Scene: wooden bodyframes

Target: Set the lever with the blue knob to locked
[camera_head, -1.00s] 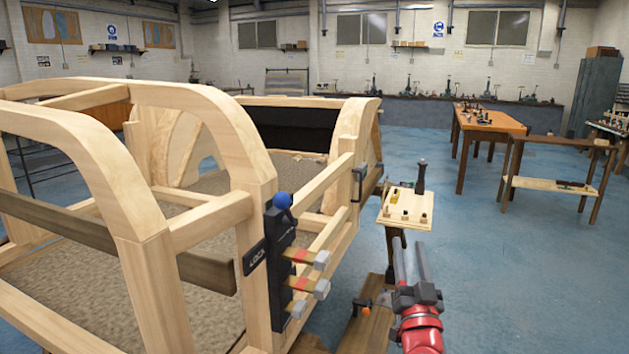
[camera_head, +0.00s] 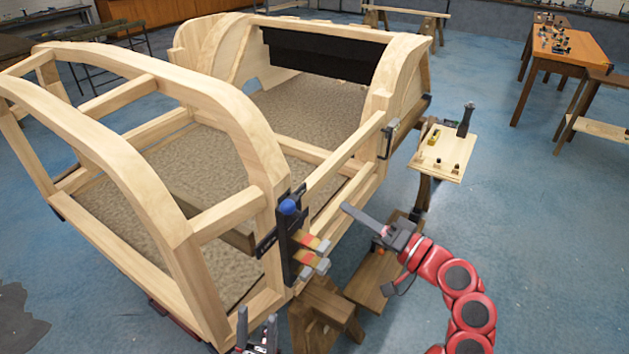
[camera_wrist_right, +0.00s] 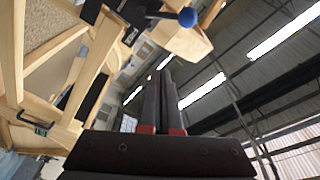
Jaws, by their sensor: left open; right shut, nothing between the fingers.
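The blue knob (camera_head: 288,207) sits at the top of a dark lever plate (camera_head: 287,250) on the wooden frame's corner post. A small dark label plate (camera_head: 265,244) is beside it; its lettering is too small to read now. The knob also shows in the right wrist view (camera_wrist_right: 187,17), at the top, on a dark rod. My right gripper (camera_head: 346,208) is shut and empty, to the right of the knob and apart from it. Its fingers also show in the right wrist view (camera_wrist_right: 161,75). My left gripper (camera_head: 257,318) is open and empty at the bottom edge, below the lever plate.
Red-and-tan clamp-like pieces (camera_head: 312,250) stick out right of the lever plate. The wooden bodyframe (camera_head: 215,218) fills the left. A small board with tools (camera_head: 444,155) stands at right, above a wooden bench (camera_head: 375,285).

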